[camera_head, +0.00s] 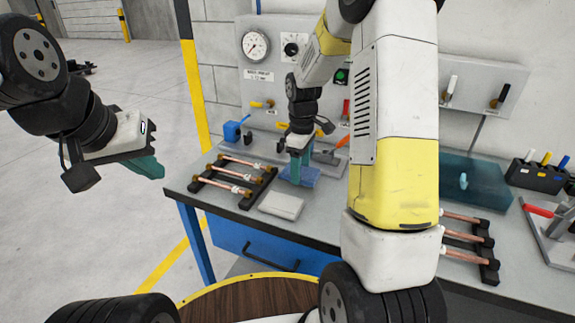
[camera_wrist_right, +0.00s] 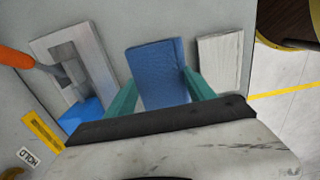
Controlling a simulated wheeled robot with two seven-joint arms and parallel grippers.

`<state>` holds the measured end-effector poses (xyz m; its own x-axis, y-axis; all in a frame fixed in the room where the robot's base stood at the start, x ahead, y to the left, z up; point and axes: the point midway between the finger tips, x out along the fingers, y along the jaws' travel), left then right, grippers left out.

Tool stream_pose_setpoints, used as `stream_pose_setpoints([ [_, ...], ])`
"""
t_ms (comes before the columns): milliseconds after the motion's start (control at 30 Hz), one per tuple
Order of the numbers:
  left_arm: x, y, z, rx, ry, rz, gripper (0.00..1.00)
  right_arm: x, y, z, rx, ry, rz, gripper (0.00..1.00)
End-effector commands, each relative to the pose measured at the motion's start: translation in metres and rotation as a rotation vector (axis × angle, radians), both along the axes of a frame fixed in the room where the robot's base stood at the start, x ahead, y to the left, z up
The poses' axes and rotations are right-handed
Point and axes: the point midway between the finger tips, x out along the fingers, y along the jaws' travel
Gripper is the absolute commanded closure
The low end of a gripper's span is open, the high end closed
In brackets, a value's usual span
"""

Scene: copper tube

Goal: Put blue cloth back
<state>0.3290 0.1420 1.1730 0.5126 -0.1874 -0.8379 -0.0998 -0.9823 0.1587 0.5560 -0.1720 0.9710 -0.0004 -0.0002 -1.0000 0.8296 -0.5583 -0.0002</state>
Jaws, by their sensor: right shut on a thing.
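The blue cloth (camera_wrist_right: 160,72) is a folded block between the two teal fingers of my right gripper (camera_wrist_right: 160,90) in the right wrist view. In the head view the right gripper (camera_head: 299,167) points down at the bench, with blue cloth (camera_head: 311,174) showing around its fingertips. How high the cloth is above the bench I cannot tell. My left gripper (camera_head: 150,168) hangs over the floor at the left, away from the bench, with no object visible in it. Its finger gap is not clear.
A white folded cloth (camera_head: 282,205) lies in front of the right gripper. A rack of copper tubes (camera_head: 232,180) is to its left. A clamp with an orange handle (camera_head: 332,152) stands close on the right. My right arm hides the middle of the bench.

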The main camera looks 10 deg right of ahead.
Motion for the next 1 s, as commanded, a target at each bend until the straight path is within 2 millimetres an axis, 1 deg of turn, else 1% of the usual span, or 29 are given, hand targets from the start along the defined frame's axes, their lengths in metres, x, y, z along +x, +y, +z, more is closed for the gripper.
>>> stream_pose_setpoints([
  [233, 0.000, 0.000, 0.000, 0.000, 0.000, 0.000, 1.00, 0.016, 0.009, -0.003, 0.001, 0.001, -0.001, 0.75],
  [400, 0.000, 0.000, 0.000, 0.000, 0.000, 0.000, 1.00, 0.014, 0.008, -0.031, 0.000, 0.004, -0.002, 0.75],
  [467, 0.000, 0.000, 0.000, 0.000, 0.000, 0.000, 1.00, 0.014, 0.008, -0.036, 0.000, 0.002, -0.001, 0.75],
  [800, 0.000, 0.000, 0.000, 0.000, 0.000, 0.000, 1.00, 0.014, 0.007, -0.040, 0.001, 0.001, -0.002, 0.75],
  [833, 0.000, 0.000, 0.000, 0.000, 0.000, 0.000, 1.00, 0.014, 0.007, -0.040, 0.000, 0.000, -0.002, 0.35],
  [933, 0.000, 0.000, 0.000, 0.000, 0.000, 0.000, 1.00, 0.014, 0.007, -0.040, 0.000, 0.000, -0.002, 0.16],
  [1000, 0.000, 0.000, 0.000, 0.000, 0.000, 0.000, 1.00, 0.014, 0.007, -0.040, 0.000, 0.000, -0.002, 0.16],
])
